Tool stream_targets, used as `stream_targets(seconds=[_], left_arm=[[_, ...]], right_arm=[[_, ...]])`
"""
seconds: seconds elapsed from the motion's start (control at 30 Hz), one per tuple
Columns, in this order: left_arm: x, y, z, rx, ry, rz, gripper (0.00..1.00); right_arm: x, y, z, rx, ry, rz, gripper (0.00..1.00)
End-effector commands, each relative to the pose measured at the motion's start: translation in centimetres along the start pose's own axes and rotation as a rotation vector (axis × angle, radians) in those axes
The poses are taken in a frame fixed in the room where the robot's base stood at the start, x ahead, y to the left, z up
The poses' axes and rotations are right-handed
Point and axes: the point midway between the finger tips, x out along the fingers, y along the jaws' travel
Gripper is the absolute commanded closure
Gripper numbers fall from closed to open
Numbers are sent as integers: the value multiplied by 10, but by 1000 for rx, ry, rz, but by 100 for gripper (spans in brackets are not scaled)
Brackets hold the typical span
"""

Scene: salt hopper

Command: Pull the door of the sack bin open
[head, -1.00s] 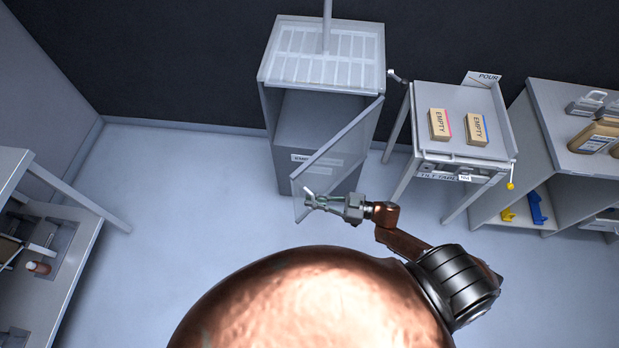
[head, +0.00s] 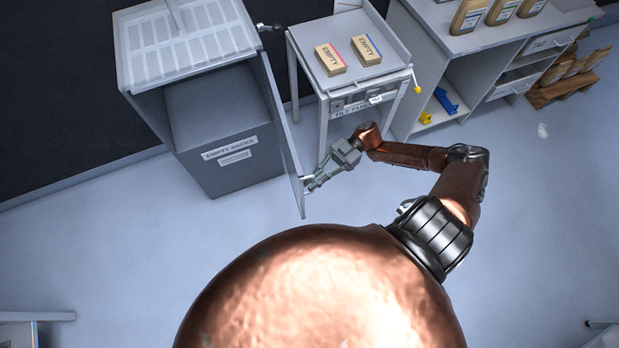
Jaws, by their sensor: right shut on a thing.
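The sack bin (head: 224,182) is a grey cabinet at the upper left, with an "EMPTY SACKS" label on its lower front. Its door (head: 285,145) is hinged on the bin's right side and stands wide open, seen nearly edge-on, pointing towards me. The bin's front opening is uncovered. My right gripper (head: 312,183) is at the right-hand face of the door, near its free edge, shut on the door's handle. The handle itself is mostly hidden by the fingers. My left gripper is not in view.
Right of the bin stands a tilt table (head: 343,89) with two packs marked "EMPTY", close behind my right arm. A pallet (head: 562,88) lies at the far right. The floor in front is clear.

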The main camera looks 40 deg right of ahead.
Motion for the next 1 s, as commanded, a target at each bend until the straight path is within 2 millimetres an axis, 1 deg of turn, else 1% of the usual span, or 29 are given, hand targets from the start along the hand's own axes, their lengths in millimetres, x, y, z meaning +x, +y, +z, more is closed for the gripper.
stream_targets(seconds=[0.33, 0.37, 0.47, 0.77, 0.87, 0.97, 1.0], left_arm=[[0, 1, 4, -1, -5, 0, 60], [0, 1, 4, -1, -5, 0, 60], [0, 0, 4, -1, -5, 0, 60], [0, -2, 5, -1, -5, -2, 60], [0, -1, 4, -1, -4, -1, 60], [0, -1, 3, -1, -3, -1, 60], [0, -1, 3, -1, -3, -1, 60]], right_arm=[[-1, 0, 0, -1, -2, 3, 100], [-1, 0, 0, -1, -2, 3, 92], [-1, 0, 0, -1, -1, 3, 85], [-3, 0, 0, -1, -2, 3, 85], [-11, 1, 0, -1, -3, 4, 85], [-26, 1, 0, -1, -5, 4, 85], [-35, 1, 1, 0, -6, 5, 85]])
